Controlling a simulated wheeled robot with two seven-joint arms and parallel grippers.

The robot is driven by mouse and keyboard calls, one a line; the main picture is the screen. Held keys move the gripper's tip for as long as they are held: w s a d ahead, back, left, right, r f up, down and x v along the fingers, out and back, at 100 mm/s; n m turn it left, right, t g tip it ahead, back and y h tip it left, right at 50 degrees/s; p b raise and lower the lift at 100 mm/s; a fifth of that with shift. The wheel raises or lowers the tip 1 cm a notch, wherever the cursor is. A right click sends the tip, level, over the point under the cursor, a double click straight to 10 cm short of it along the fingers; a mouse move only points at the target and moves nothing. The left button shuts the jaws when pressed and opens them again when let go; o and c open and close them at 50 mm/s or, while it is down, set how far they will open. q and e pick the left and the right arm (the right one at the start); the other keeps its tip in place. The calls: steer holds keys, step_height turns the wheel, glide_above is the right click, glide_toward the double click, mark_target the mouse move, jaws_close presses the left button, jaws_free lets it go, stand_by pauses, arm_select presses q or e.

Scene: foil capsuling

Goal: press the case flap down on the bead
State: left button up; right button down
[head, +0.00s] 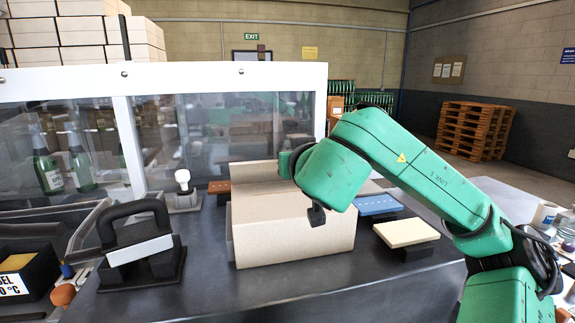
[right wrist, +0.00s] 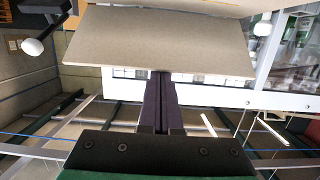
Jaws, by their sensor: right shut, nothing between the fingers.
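The cardboard case (head: 295,240) stands on the dark bench in the middle of the head view. A case flap (head: 253,172) stands up at its far side, partly behind my right wrist. In the right wrist view a wide cardboard flap (right wrist: 165,42) lies across the upper middle. The fingers of my right gripper (right wrist: 161,74) are shut and empty, with their tips at the edge of this flap; I cannot tell if they touch it. No glue bead can be made out. My left gripper is not in view.
A black-handled tool (head: 140,245) rests on a stand left of the case. A cream pad (head: 407,232) and a blue pad (head: 377,205) are at its right. A clear guard with a white frame (head: 230,75) runs behind. The front bench is clear.

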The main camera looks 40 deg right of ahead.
steer(key=shift+s+a+f+b, duration=0.3)
steer(key=shift+s+f+b, duration=0.25)
steer(key=shift+f, duration=0.3)
